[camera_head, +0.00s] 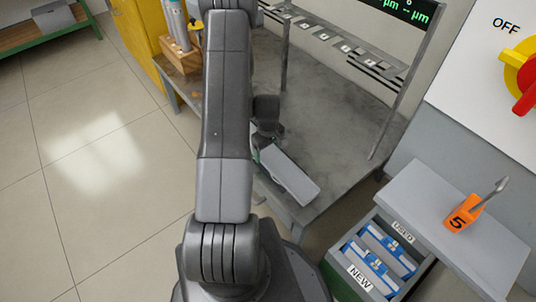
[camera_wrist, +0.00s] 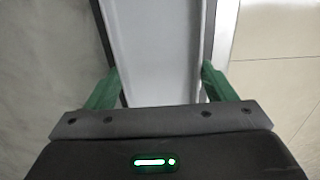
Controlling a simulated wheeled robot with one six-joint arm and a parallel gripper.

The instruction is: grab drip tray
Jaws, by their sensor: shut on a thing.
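The drip tray (camera_head: 290,175) is a long, shallow grey tray at the front edge of the grey workbench in the head view. In the wrist view the drip tray (camera_wrist: 155,50) runs away from me between two green fingers. My gripper (camera_wrist: 159,82) is shut across its width, one finger at each side. In the head view my gripper (camera_head: 260,150) is at the tray's far left end, partly hidden behind my arm. I cannot tell whether the tray touches the bench.
The workbench (camera_head: 335,120) has a bare top behind the tray. An open drawer (camera_head: 345,275) labelled NEW and USED holds blue-and-white items at lower right. Beside it, an orange block (camera_head: 462,216) marked 5 stands on a grey top. A wooden rack (camera_head: 181,57) holds cylinders. Open floor lies left.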

